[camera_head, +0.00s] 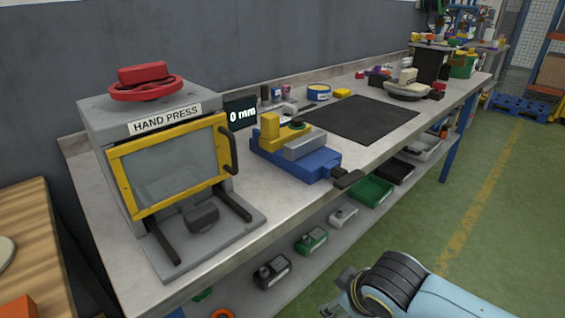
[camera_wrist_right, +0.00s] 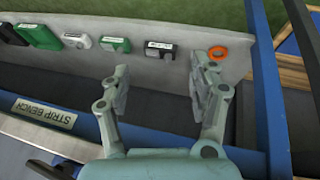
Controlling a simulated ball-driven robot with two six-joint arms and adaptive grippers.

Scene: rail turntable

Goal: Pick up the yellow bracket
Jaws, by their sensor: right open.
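A yellow bracket-like piece (camera_head: 272,131) sits upright at the blue vise (camera_head: 300,162) on the bench, beside the vise's grey jaw. I cannot tell whether the vise clamps it. My right gripper (camera_head: 340,308) is partly in view at the bottom of the head view, in front of the bench and well away from the yellow piece. In the right wrist view my right gripper (camera_wrist_right: 163,85) is open and empty, its fingers spread in front of the lower shelf. The yellow piece is not in that view. My left gripper is not in view.
A hand press (camera_head: 165,120) stands on the bench (camera_head: 345,150) left of the vise. The vise handle (camera_head: 347,179) sticks out over the front edge. A black mat (camera_head: 365,117) lies right of the vise. The lower shelf holds several parts, including an orange ring (camera_wrist_right: 218,53).

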